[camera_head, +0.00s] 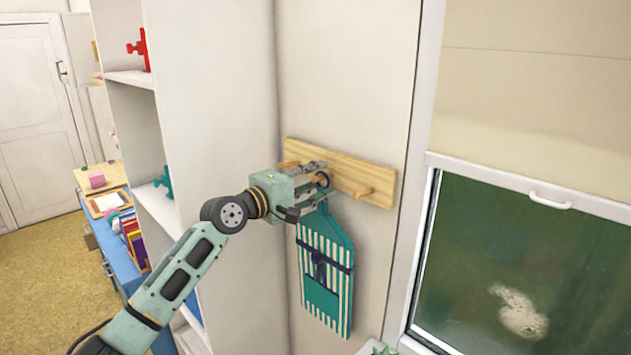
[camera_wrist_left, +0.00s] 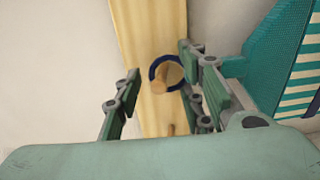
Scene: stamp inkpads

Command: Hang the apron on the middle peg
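The teal and white striped apron (camera_head: 324,268) hangs flat against the wall below the wooden peg board (camera_head: 342,165). Its dark blue neck loop (camera_head: 322,180) is at the middle peg. In the left wrist view the loop (camera_wrist_left: 152,75) appears to be around the peg (camera_wrist_left: 160,87), whose end pokes out at the loop's lower edge. Part of the apron (camera_wrist_left: 270,55) shows at the right there. My left gripper (camera_head: 322,182) is at the board, its fingers (camera_wrist_left: 160,97) apart on either side of the peg. The right finger is close beside the loop. My right gripper is out of view.
A left peg (camera_head: 288,165) and a right peg (camera_head: 362,192) stick out of the board. A white shelf unit (camera_head: 215,90) stands to the left of it, and a window (camera_head: 530,260) is to the right.

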